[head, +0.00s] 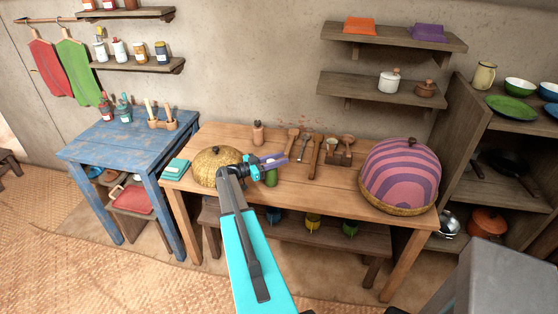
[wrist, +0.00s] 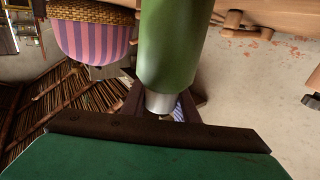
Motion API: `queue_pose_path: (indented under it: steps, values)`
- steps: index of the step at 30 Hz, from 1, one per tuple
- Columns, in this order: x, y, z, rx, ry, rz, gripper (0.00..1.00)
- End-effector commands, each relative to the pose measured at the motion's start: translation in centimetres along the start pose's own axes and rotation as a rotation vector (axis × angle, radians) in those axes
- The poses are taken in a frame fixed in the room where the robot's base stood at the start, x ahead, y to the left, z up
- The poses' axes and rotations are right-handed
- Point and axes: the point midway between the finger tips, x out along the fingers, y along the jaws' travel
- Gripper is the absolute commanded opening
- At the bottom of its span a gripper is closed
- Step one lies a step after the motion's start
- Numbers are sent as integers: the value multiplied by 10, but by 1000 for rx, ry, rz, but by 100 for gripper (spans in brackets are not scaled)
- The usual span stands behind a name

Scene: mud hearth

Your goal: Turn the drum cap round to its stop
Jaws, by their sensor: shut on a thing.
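A green cylinder (head: 271,178) stands upright on the wooden table, just below my gripper. In the wrist view, which looks upside down, its green body (wrist: 168,45) hangs from the top edge and ends in a silver-grey cap or collar (wrist: 160,103). My gripper (head: 270,163) is over the top of the cylinder and shut on the drum cap. In the wrist view dark finger parts lie on both sides of the silver part. The exact contact is mostly hidden, and I cannot tell how far the cap is turned.
A woven dome lid (head: 212,160) is just left of my gripper, partly behind the arm. A teal book (head: 176,169) lies at the left table edge. Wooden utensils (head: 317,155) lie behind to the right. A purple striped dome (head: 398,172) fills the right end. Bare table lies between.

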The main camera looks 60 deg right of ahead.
Motion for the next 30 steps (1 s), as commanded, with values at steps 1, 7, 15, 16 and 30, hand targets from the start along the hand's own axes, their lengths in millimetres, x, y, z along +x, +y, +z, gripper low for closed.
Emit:
queue_pose_path:
  steps: [1, 7, 15, 16, 30]
  values:
    - [0, 0, 0, 0, 0, 0, 5]
    - [0, 0, 0, 0, 0, 0, 5]
    - [0, 0, 0, 0, 0, 0, 47]
    - [0, 0, 0, 0, 0, 0, 47]
    - [-16, 0, 1, 1, 0, -1, 47]
